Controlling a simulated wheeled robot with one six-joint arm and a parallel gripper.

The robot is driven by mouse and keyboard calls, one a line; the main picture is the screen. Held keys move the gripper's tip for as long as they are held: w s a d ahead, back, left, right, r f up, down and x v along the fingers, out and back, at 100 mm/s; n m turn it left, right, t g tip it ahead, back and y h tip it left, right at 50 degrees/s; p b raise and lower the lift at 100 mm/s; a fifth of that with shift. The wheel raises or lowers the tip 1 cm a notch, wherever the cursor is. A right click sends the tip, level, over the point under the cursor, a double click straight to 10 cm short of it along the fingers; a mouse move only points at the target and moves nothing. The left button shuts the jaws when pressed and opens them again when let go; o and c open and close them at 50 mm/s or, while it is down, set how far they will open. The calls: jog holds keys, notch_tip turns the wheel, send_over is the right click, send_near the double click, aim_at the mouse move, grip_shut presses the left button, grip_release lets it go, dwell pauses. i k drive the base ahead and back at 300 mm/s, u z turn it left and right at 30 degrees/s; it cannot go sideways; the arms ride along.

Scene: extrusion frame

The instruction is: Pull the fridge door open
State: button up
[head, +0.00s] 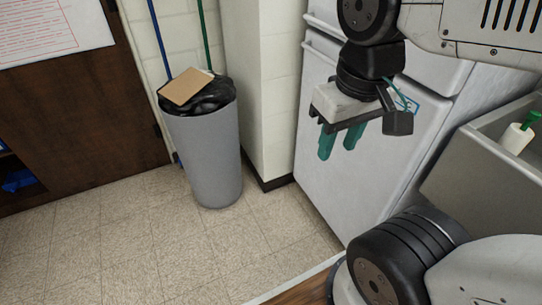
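The white fridge (365,185) stands right of centre, with an upper door above a larger lower door. Both doors look shut. A small blue-edged label (407,104) is on the lower door. My gripper (340,143) has green fingers pointing down, in front of the upper left part of the lower door. A gap shows between the fingers, with nothing seen in it. I cannot tell how far the fingertips are from the door.
A grey bin (205,150) with a black liner and a cardboard piece (186,87) stands left of a white wall corner (280,100). A metal sink (462,175) is at the right, holding a white and green item (517,138). The tiled floor (130,245) is clear.

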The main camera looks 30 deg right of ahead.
aim_at(355, 191)
jog(key=u, duration=0.4)
jog(key=k, duration=1)
jog(key=z, duration=0.95)
jog(key=i, duration=1)
jog(key=z, duration=0.05)
jog(key=k, duration=1)
jog(key=u, duration=0.65)
jog(key=i, duration=0.75)
jog(key=z, duration=0.65)
